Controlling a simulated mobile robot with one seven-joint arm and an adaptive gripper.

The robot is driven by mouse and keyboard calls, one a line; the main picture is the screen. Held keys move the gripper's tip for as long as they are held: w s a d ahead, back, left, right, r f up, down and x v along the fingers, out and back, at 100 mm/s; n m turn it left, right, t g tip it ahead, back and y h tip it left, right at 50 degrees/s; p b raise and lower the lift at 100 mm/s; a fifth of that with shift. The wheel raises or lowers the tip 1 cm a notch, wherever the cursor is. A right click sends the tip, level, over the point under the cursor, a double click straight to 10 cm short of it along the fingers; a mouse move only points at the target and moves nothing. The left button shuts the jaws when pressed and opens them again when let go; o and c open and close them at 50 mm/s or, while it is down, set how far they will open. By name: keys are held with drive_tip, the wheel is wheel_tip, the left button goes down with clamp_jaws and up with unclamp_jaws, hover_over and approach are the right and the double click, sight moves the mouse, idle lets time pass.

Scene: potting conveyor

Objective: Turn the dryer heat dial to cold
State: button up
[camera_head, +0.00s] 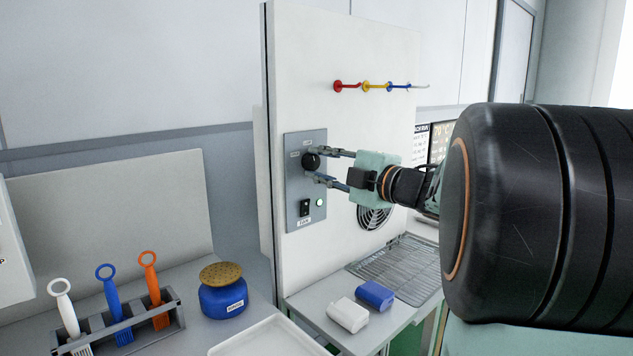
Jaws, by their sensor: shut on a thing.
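The dryer's heat dial (310,161) is a dark round knob on the upper part of a grey control plate (293,212), which is fixed to the white upright panel. My gripper (316,163) reaches in from the right, with one finger above and one below the dial. It is shut on the dial. The dial's pointer and the small lettering around it are too small to read, so its setting cannot be told. Below the dial on the same plate are a black rocker switch (304,208) and a small pale green light (320,202).
Red, yellow, blue and white hooks (372,86) stick out above my gripper. A round fan grille (374,217) lies below it. A white block (348,314) and a blue block (375,295) lie by a wire rack (405,268). A blue jar (223,299) and brushes in a holder (172,322) stand left.

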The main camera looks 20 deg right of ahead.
drive_tip(key=n+b, duration=0.5)
drive_tip(key=shift+f, duration=0.25)
drive_tip(key=shift+r+n+b, duration=0.2)
drive_tip(key=shift+n+b, duration=1.15)
drive_tip(key=shift+n, duration=0.35)
drive_tip(key=o, duration=1.2)
drive_tip(key=shift+r, duration=0.1)
drive_tip(key=shift+c, duration=0.2)
drive_tip(key=v, duration=0.7)
drive_tip(key=shift+s, duration=0.3)
drive_tip(key=shift+d, duration=0.1)
